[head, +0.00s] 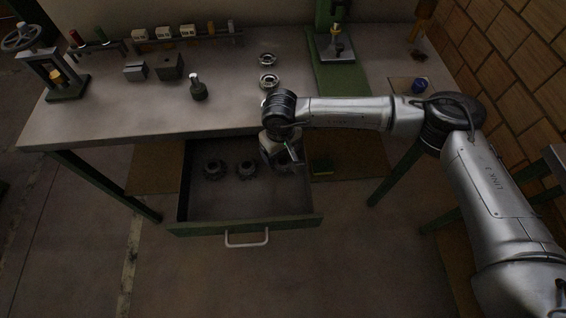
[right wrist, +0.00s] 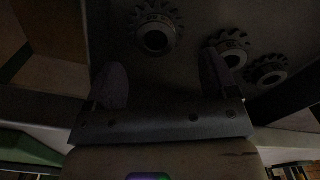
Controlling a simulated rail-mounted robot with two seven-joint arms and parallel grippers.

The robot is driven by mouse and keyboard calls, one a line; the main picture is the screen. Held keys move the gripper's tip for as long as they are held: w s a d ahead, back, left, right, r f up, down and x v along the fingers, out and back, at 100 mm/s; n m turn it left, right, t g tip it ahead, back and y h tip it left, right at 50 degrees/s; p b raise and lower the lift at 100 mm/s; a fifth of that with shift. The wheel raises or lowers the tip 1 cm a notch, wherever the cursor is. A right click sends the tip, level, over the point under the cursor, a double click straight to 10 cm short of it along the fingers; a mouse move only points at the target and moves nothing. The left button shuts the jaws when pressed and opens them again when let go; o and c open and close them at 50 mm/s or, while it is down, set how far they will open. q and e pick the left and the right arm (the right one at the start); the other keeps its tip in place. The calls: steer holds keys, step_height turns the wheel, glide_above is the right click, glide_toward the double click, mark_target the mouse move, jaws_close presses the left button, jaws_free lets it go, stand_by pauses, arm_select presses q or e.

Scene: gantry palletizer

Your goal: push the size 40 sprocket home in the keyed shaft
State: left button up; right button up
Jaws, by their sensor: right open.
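The open drawer (head: 185,205) holds dark toothed sprockets: a left one (head: 214,169) and a middle one (head: 246,169), with the area to their right partly hidden by my right gripper. My right gripper (head: 291,155) hangs over the drawer's right part. In the right wrist view its fingers (right wrist: 162,82) are spread and empty. Three sprockets show beyond them: a nearer, larger one (right wrist: 155,38) and two (right wrist: 230,47) (right wrist: 267,71) to the right. Their size marks are not readable. I cannot single out the keyed shaft. My left gripper is not in view.
The bench top (head: 110,115) lies behind the drawer. A rack with white labels (head: 164,33), grey blocks (head: 170,67), a dark knobbed tool (head: 198,88) and metal rings (head: 268,80) stand on it. A green-based press (head: 338,52) stands at the back right.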

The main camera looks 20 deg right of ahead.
mark_target(283, 160)
steer(key=f, duration=0.3)
steer(key=f+b, duration=0.1)
steer(key=f, duration=0.1)
steer(key=shift+s+d, duration=0.1)
steer(key=shift+d, duration=0.2)
steer(key=c, duration=1.1)
steer(key=shift+r, duration=0.1)
